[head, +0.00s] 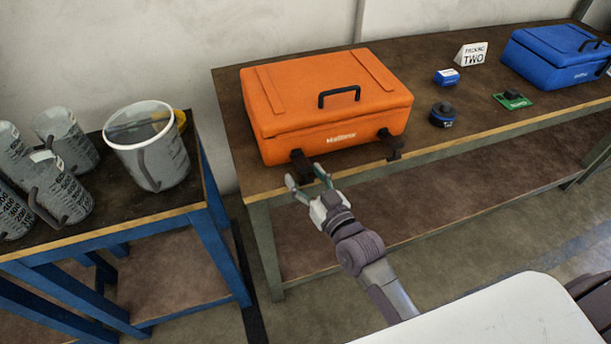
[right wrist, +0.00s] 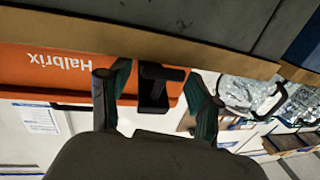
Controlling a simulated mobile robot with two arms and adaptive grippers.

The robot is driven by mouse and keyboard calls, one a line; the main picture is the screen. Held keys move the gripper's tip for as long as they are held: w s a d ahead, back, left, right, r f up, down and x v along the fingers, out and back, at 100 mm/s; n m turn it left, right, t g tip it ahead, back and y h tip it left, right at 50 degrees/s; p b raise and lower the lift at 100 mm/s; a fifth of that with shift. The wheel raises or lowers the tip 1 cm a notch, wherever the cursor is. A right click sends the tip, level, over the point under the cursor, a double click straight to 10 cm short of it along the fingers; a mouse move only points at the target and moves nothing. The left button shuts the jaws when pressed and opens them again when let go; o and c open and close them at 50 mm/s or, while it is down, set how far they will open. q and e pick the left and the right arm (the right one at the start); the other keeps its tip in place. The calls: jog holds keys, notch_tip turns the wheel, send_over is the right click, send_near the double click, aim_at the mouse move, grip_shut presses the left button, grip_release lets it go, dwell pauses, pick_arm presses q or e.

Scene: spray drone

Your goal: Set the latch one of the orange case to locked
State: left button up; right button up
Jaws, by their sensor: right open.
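The orange case (head: 330,100) sits closed on the brown table, with a black handle (head: 339,94) on its lid. Two black latches are on its front: a left latch (head: 301,163) and a right latch (head: 391,146). Both stick out from the front face. I cannot tell which one is latch one. My right gripper (head: 307,178) is open just in front of the left latch. In the right wrist view, the black latch (right wrist: 154,88) shows between the two spread teal fingers of my right gripper (right wrist: 158,76), with no clear contact. My left gripper is not in view.
The brown table (head: 475,110) also holds a blue case (head: 555,58), a small blue box (head: 447,77), a dark round spool (head: 442,115), a green board (head: 513,100) and a sign (head: 471,54). A blue-framed bench (head: 110,218) with a bucket (head: 150,150) and several jugs stands left.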

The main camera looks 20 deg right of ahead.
grip_shut()
dwell(0.4)
jog(key=shift+w, duration=0.1)
